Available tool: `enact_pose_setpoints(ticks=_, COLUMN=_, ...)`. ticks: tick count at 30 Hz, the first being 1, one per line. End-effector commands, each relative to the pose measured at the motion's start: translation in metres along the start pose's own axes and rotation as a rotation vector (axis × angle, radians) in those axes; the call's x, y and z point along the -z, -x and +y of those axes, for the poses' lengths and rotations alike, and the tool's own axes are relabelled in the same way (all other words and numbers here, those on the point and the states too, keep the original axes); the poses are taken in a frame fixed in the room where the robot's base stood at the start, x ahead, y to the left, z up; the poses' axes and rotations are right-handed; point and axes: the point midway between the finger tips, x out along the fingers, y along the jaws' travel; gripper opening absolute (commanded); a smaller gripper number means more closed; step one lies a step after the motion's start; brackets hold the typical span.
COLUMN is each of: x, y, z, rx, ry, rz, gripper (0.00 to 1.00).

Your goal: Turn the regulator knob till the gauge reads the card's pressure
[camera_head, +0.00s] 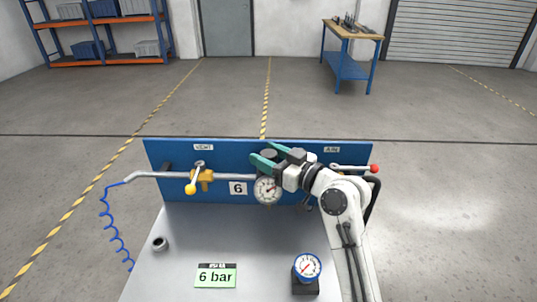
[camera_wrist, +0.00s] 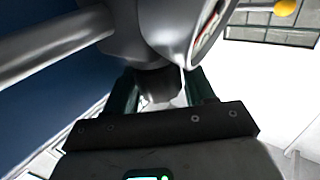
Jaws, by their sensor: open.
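The regulator's dark grey knob (camera_head: 268,153) sits above a round white pressure gauge (camera_head: 267,190) on the pipe in front of the blue panel. My gripper (camera_head: 264,155) comes from the right with its green fingers open, one on each side of the knob. In the wrist view my gripper (camera_wrist: 162,88) has grey regulator parts between and beyond its fingers; contact cannot be told. The gauge's edge (camera_wrist: 207,28) shows there, but its dial is unreadable. In the head view its needle is too small to read surely. The green-and-white card (camera_head: 216,276) on the bench reads 6 bar.
A plate marked 6 (camera_head: 238,188) is beside the gauge. A blue-rimmed gauge (camera_head: 307,266) and a small dark ring (camera_head: 160,243) stand on the bench (camera_head: 250,235).

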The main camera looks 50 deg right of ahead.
Motion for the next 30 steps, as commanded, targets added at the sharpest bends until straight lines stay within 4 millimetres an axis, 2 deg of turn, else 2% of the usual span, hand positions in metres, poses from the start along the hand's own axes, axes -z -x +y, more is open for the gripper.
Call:
enact_pose_setpoints(ticks=4, x=-0.0001, y=0.0002, z=0.0001, rx=0.000, ry=0.000, rz=0.000, gripper=0.52)
enact_pose_setpoints(ticks=15, x=-0.0002, y=0.0005, z=0.0002, rx=0.000, ry=0.000, rz=0.000, gripper=0.18)
enact_pose_setpoints(ticks=30, x=-0.0003, y=0.0000, z=0.0002, rx=-0.157, ry=-0.003, rz=-0.006, gripper=0.18)
